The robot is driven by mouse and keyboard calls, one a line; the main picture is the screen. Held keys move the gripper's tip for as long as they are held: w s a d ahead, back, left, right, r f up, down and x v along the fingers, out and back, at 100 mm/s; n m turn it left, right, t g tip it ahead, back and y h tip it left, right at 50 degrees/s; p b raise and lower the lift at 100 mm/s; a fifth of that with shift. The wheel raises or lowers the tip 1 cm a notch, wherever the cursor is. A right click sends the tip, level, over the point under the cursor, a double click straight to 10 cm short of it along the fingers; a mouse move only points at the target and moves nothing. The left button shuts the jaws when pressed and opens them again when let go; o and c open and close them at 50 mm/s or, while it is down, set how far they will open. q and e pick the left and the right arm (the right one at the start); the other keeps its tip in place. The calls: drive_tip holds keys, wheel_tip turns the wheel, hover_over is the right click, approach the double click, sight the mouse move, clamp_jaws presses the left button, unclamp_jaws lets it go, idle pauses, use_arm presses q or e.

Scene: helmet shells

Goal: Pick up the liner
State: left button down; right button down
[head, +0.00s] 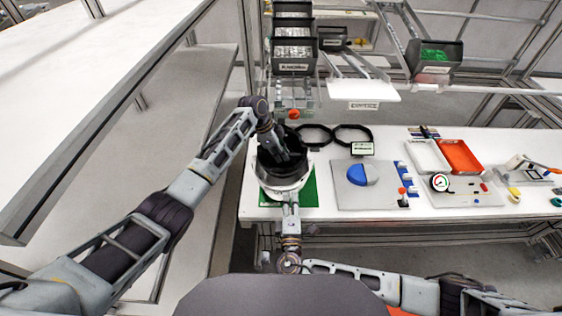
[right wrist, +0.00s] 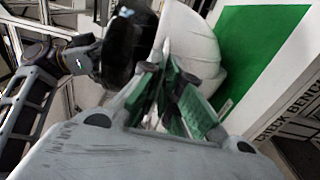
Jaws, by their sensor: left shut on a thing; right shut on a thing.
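The black liner (head: 266,165) is at the top of the white helmet shell (head: 272,186), over the green mat (head: 309,190). My left gripper (head: 285,155) reaches down from above and is shut on the liner; its fingertips are hard to make out against the black. My right gripper (head: 291,196) is shut on the near edge of the shell. In the right wrist view, the green-padded fingers of my right gripper (right wrist: 172,92) meet the white shell (right wrist: 194,40), with the black liner (right wrist: 128,42) beside it. How deep the liner sits in the shell is hidden.
Two black rings (head: 334,134) lie behind the shell, with a small sign (head: 362,149) near them. White (head: 427,157) and red (head: 460,156) trays stand farther right. Dark bins (head: 293,50) rise behind.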

use_arm(q)
drive_tip(key=shift+r, duration=1.75)
use_arm(e)
drive_tip(key=c, duration=1.6)
unclamp_jaws()
drive_tip(key=shift+o, duration=0.2)
drive_tip(key=s, duration=0.7)
drive_tip(key=shift+s, duration=0.25)
drive_tip(key=shift+s, duration=0.1)
